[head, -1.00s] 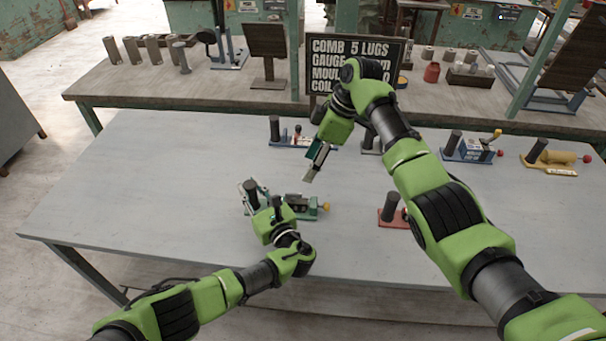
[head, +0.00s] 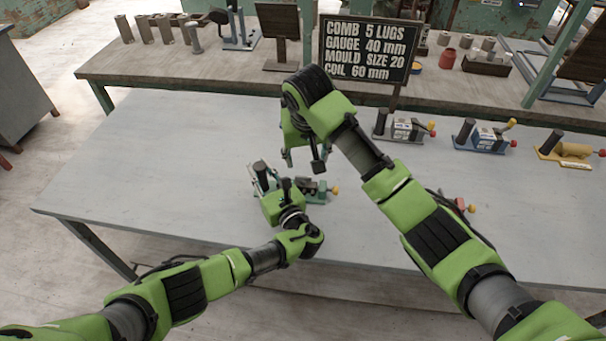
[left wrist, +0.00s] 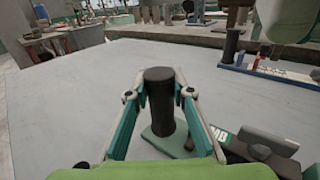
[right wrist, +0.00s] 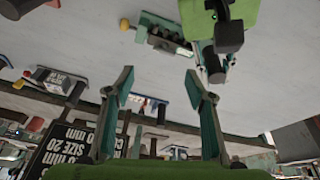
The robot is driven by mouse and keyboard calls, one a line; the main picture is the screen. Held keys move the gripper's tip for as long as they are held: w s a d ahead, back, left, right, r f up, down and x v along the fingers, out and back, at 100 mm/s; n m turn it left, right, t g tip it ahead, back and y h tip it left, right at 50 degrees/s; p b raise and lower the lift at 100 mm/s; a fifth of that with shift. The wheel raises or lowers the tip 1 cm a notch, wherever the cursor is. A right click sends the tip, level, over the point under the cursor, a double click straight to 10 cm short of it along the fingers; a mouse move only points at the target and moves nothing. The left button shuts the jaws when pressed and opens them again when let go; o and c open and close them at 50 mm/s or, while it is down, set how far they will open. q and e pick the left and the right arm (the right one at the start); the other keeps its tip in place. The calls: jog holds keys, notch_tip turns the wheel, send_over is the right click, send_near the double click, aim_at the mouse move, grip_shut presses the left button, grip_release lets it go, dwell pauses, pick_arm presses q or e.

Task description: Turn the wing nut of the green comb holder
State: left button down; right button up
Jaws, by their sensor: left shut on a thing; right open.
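The green comb holder (head: 312,188) lies on the grey table, with a yellow knob (head: 335,190) at its right end. Its green base (left wrist: 163,143) and dark upright post (left wrist: 160,104) show in the left wrist view. My left gripper (head: 264,178) is shut on the post, a finger on either side. My right gripper (head: 304,165) is open and empty, pointing down above and behind the holder. In the right wrist view, the holder (right wrist: 163,38) lies beyond the open fingers (right wrist: 158,85). I cannot surely make out the wing nut.
Grey (head: 402,128), blue (head: 480,137) and yellow (head: 565,150) holders stand along the table's right back. A red one (head: 458,204) is partly behind my right arm. A lettered board (head: 366,48) stands behind. The table's left is clear.

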aim_at(303, 177)
jog(key=w+f+m, duration=0.1)
jog(key=f, duration=0.2)
jog(key=w+f, duration=0.1)
jog(key=f, duration=0.3)
jog(key=w+a+f+m, duration=0.1)
jog(key=f, duration=0.2)
jog(key=shift+w+f+m+t, duration=0.2)
jog(key=shift+f+m+t, duration=0.1)
jog(key=shift+f+t, duration=0.1)
jog(key=c, duration=1.1)
